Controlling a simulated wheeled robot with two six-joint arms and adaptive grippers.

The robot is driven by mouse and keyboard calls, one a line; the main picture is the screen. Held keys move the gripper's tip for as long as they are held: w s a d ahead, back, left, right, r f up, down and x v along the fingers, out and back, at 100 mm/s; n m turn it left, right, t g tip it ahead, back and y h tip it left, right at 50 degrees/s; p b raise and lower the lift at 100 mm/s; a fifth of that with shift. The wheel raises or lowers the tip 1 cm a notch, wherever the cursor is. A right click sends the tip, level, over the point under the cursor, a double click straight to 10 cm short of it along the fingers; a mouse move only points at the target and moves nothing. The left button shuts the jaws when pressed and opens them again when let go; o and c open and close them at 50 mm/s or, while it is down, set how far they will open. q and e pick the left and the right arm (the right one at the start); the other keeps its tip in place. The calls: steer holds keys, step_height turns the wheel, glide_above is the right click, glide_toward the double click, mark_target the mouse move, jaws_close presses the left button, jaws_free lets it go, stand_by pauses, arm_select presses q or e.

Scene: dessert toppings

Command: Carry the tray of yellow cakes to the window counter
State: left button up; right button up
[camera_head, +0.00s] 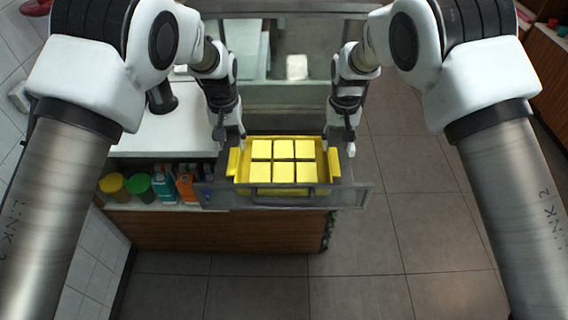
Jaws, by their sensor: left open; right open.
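A yellow tray (284,189) with several square yellow cakes (283,161) in rows sits in the middle of the view. It rests in an open grey drawer-like holder (290,200) in front of the counter. The tray has a raised yellow handle at its left and right ends. My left gripper (230,145) is open above the left handle. My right gripper (341,146) is open above the right handle. Whether any fingertip touches a handle I cannot tell.
A white counter (170,133) stands at the left, with bottles and jars (163,187) on a shelf below. A small white block (297,67) stands behind, beyond a glass-like panel. Grey tiled floor (420,220) lies clear to the right and in front. A wooden cabinet (548,75) stands at the far right.

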mark_target(234, 160)
arm_select(q)
steer(key=shift+s+f, duration=0.15)
steer(key=shift+f, duration=0.3)
arm_select(e)
steer(key=shift+s+f, duration=0.15)
steer(key=shift+f, duration=0.3)
arm_select(q)
step_height(234, 160, down, 7)
steer(key=shift+r, duration=0.2)
arm_select(e)
step_height(234, 160, down, 7)
steer(key=shift+r, duration=0.2)
arm_select(q)
steer(key=shift+a, duration=0.1)
arm_select(e)
steer(key=shift+a, duration=0.1)
arm_select(q)
jaws_close()
arm_select(e)
jaws_close()
